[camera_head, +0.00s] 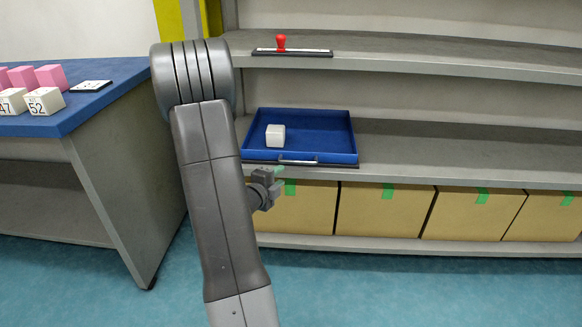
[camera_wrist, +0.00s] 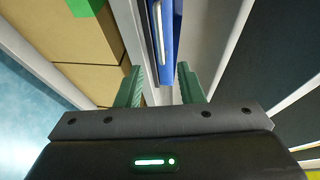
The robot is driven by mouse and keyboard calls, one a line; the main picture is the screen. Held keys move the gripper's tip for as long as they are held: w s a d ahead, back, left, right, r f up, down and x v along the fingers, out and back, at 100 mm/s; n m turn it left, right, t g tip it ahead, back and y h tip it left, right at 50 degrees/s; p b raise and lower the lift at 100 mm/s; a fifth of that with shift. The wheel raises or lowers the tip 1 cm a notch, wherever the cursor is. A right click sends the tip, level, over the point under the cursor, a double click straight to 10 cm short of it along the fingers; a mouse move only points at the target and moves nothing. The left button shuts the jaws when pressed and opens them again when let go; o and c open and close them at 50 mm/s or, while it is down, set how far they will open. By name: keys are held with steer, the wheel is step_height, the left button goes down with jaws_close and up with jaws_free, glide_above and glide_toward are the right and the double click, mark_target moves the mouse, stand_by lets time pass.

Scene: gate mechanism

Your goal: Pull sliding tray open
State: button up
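The blue sliding tray (camera_head: 340,150) sits on the middle shelf, with a white block (camera_head: 275,135) in its left part. A silver bar handle (camera_head: 298,161) is on its front face. In the wrist view the blue tray front (camera_wrist: 167,60) shows at top centre with the handle (camera_wrist: 158,28) along it. My gripper (camera_head: 276,172) is in front of the shelf edge, slightly left of and below the handle. In the wrist view its two green fingers (camera_wrist: 160,88) are apart, with nothing between their tips. The handle lies ahead of the fingers, and no contact shows.
Cardboard boxes (camera_head: 383,208) with green tape stand on the shelf below. A red-knobbed slider (camera_head: 281,43) is on the upper shelf (camera_head: 450,62). A blue-topped table (camera_head: 75,112) with pink and white blocks stands at left. The floor (camera_head: 420,290) in front is clear.

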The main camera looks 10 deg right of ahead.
mark_target(296, 163)
steer(key=b+x, duration=0.1)
steer(key=x, duration=1)
steer(key=shift+w+d+b, duration=0.25)
steer(key=shift+w+b, duration=0.05)
steer(key=shift+b, duration=0.05)
steer(key=shift+c, duration=0.2)
jaws_close()
